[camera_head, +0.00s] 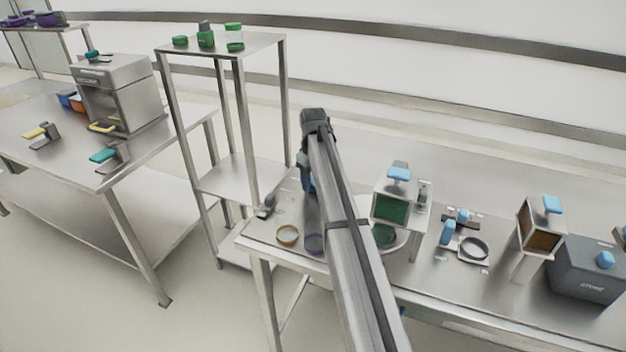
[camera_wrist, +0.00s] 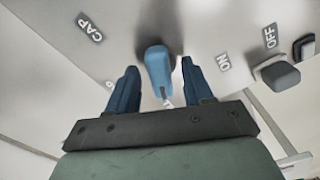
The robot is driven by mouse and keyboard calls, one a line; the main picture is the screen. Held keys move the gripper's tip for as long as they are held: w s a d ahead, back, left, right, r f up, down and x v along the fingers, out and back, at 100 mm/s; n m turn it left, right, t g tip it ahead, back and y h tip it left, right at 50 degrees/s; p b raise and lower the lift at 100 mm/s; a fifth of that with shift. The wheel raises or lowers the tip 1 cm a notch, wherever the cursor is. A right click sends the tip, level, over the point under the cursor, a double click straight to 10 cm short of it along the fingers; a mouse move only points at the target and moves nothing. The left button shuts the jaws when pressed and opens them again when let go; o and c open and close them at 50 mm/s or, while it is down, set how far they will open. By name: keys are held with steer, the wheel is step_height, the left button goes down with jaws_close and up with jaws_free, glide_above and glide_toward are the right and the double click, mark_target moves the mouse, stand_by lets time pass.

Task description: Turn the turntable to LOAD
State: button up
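My gripper (camera_wrist: 163,85) has two dark blue fingers, apart, on either side of a blue handle (camera_wrist: 158,68) in the wrist view. Gaps show at both sides of the handle, so the fingers do not look closed on it. The labels CAP, ON and OFF are on the pale surface around it; another label is mostly hidden by the left finger. No LOAD label is readable. In the head view my gripper (camera_head: 308,182) is low over the left end of the right-hand table, partly hidden by my arm. A pale round plate, possibly the turntable (camera_head: 402,240), is partly behind my arm.
A grey knob (camera_wrist: 278,74) is beside OFF. A tall rack (camera_head: 225,47) stands left of my arm.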

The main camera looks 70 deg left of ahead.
jaws_close()
steer(key=shift+m, duration=0.3)
steer(key=m, duration=0.5)
steer(key=shift+m, duration=0.3)
steer(key=m, duration=0.6)
steer(key=shift+m, duration=0.4)
stand_by(0.4)
jaws_free()
steer(key=shift+r, duration=0.1)
